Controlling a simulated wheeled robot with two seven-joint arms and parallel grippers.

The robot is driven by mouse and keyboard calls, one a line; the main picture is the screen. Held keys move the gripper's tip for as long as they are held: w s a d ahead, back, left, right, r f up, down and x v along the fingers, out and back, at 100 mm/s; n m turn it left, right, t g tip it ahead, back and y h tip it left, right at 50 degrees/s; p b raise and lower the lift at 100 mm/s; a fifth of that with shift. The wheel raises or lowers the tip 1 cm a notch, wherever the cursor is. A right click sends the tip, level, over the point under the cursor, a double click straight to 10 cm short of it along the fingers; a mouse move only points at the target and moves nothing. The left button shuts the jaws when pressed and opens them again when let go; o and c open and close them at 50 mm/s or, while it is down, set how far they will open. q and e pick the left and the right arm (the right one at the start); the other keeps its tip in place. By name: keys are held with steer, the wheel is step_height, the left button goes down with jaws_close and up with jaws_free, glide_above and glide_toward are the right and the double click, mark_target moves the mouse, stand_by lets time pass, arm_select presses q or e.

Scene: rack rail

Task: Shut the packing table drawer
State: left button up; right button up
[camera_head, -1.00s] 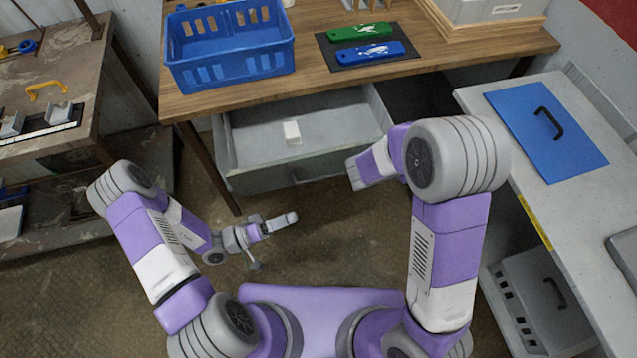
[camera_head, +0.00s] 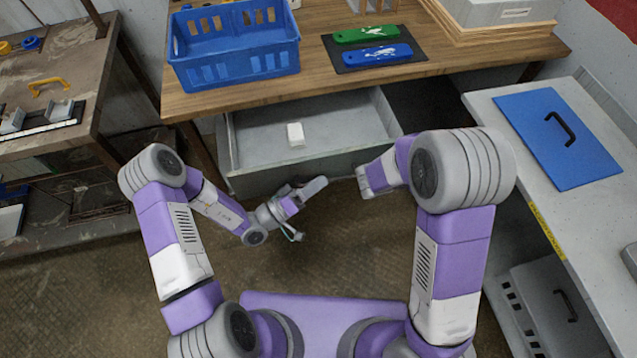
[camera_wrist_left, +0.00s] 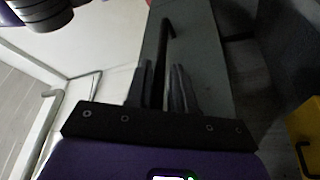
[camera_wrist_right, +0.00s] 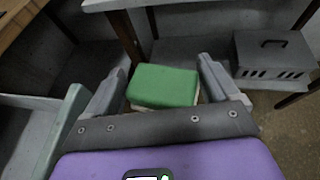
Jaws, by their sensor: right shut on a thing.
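The packing table drawer (camera_head: 345,160) stands pulled out under the wooden table, with a small white block (camera_head: 295,134) inside. My left gripper (camera_head: 305,212) is open and empty, close in front of the drawer front. In the left wrist view its fingers (camera_wrist_left: 163,88) point along the grey-green drawer front (camera_wrist_left: 205,45), and the dark bar handle (camera_wrist_left: 166,45) lies ahead between them; I cannot tell whether they touch. My right gripper (camera_wrist_right: 160,85) is shut on a green-topped block (camera_wrist_right: 163,86), by the drawer's right side.
The wooden table (camera_head: 240,98) bears a blue crate (camera_head: 235,45) and green and blue tools on a dark mat (camera_head: 345,63). A grey bench (camera_head: 520,110) with a blue panel (camera_head: 557,137) stands right. A brown workbench (camera_head: 60,65) stands left. Floor before the drawer is clear.

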arm_select(q)
steer(key=shift+w+d+r, duration=0.1)
steer(key=shift+w+d, duration=0.15)
jaws_close()
